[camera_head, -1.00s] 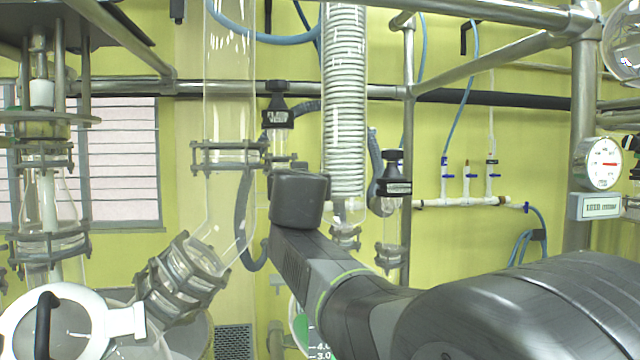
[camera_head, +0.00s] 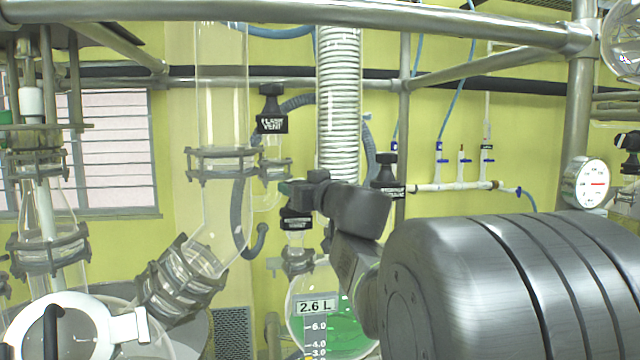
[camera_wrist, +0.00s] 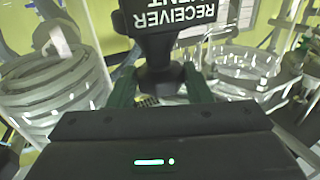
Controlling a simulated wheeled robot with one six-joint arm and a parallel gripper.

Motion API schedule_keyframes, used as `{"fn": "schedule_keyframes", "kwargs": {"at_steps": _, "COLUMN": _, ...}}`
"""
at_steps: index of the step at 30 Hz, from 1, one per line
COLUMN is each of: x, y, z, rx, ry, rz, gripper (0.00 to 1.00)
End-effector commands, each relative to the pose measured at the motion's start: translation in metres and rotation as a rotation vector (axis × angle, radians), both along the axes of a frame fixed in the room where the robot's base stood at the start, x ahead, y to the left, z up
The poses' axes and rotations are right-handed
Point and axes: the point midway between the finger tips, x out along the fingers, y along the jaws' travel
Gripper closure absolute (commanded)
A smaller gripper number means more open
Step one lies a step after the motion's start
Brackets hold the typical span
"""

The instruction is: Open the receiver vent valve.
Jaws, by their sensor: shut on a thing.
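The receiver vent valve (camera_head: 297,222) is black with a white-lettered label and sits above the receiver flask (camera_head: 305,292), which holds green liquid and carries a 2.6 L tag. My gripper (camera_head: 299,190) is at the top of this valve, and my arm partly covers the flask. In the wrist view the valve's black body (camera_wrist: 168,48) shows the words RECEIVER VENT upside down. I cannot tell how far the valve is turned.
A similar black flask vent valve (camera_head: 271,124) stands at upper left, and another black valve (camera_head: 388,190) is to the right. A glass column (camera_head: 221,100) and a coiled condenser (camera_head: 338,110) stand close by. A metal rail (camera_head: 400,12) crosses above.

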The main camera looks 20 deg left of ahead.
Motion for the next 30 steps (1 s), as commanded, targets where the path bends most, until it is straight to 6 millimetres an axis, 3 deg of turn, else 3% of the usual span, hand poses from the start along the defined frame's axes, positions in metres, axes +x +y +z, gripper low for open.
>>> {"fn": "schedule_keyframes", "kwargs": {"at_steps": 12, "x": 0.0018, "y": -0.0018, "z": 0.0020, "rx": -0.005, "ry": 0.004, "rz": 0.128, "gripper": 0.78}}
{"fn": "schedule_keyframes", "kwargs": {"at_steps": 29, "x": 0.0013, "y": -0.0018, "z": 0.0007, "rx": -0.005, "ry": 0.006, "rz": 0.148, "gripper": 0.78}}
{"fn": "schedule_keyframes", "kwargs": {"at_steps": 30, "x": 0.0013, "y": -0.0018, "z": 0.0007, "rx": -0.005, "ry": 0.006, "rz": 0.148, "gripper": 0.47}}
